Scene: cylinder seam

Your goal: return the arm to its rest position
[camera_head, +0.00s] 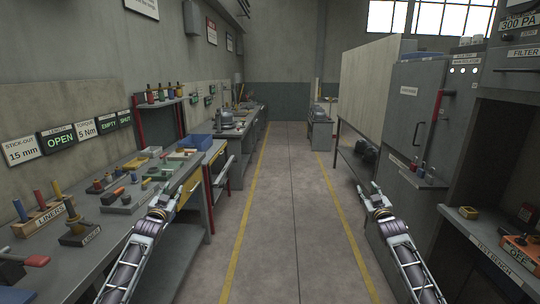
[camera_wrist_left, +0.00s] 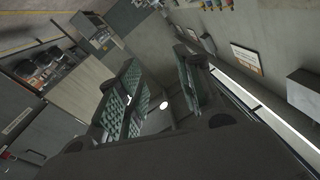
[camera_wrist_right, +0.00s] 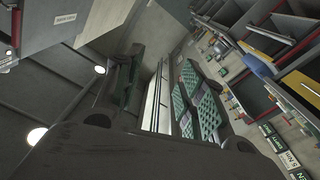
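My left gripper (camera_head: 166,192) is in the head view at lower left, raised in front of the left workbench's edge and pointing up and forward. In the left wrist view its green-padded fingers (camera_wrist_left: 160,85) stand apart with nothing between them. My right gripper (camera_head: 369,190) is in the head view at lower right, over the right side of the aisle and left of the grey cabinet. In the right wrist view its padded fingers (camera_wrist_right: 158,88) stand apart and hold nothing. Neither gripper visibly touches anything.
The left workbench (camera_head: 62,262) carries a rack of liners (camera_head: 44,218), small blocks and a blue bin (camera_head: 199,141). A grey cabinet (camera_head: 412,110) and a test bench (camera_head: 480,232) stand at right. The aisle floor (camera_head: 285,220) between the yellow lines is clear.

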